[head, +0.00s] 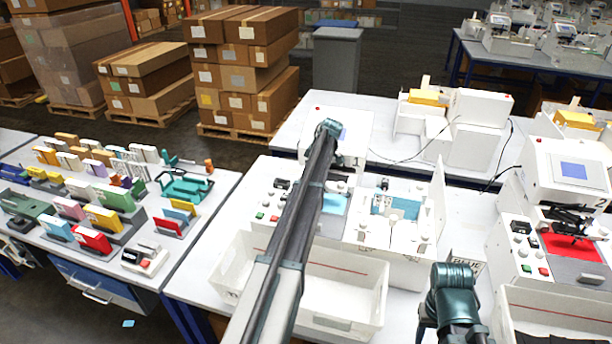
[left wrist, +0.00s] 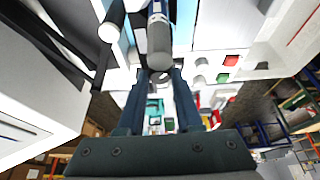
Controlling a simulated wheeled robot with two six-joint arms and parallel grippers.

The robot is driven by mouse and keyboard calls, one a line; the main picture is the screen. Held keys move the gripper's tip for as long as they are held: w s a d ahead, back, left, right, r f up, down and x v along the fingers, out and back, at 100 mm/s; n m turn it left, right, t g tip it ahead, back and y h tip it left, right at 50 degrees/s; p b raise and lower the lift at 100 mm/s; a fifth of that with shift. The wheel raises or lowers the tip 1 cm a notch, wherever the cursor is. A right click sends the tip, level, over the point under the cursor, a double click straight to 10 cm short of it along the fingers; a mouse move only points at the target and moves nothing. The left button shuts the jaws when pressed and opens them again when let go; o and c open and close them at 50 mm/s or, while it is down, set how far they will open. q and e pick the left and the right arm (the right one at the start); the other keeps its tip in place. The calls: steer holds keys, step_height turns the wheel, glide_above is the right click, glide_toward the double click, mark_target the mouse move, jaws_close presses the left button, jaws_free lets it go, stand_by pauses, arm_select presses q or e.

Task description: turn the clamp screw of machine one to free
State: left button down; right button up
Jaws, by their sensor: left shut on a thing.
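Machine one (head: 283,212), a white plotter with buttons and a blue bed (head: 335,204), stands at the middle of the table, partly hidden by my left arm. My left gripper is hidden in the head view. In the left wrist view its two dark fingers (left wrist: 160,80) come together on a small grey knob (left wrist: 159,77), which seems to be the clamp screw. A grey cylinder with a white and blue upper part (left wrist: 159,42) stands just beyond the fingertips. The screw's turn angle cannot be told. My right gripper is out of view; only that arm's teal joint shows at the bottom.
A white bin (head: 345,318) stands before machine one. An open white unit with a blue bed (head: 418,240) stands to its right. A machine marked 2 (head: 545,170) stands farther right. The left table (head: 190,250) holds many coloured blocks. Green and red buttons (left wrist: 230,61) lie near the gripper.

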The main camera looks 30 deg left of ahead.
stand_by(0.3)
arm_select(q)
steer(key=c, duration=0.6)
jaws_free()
steer(key=shift+r, duration=0.1)
steer(key=p+v, duration=1.2)
steer(key=v, duration=0.1)
steer(key=shift+d+r+p, duration=0.15)
steer(key=shift+r+p, duration=0.15)
steer(key=shift+p, duration=0.05)
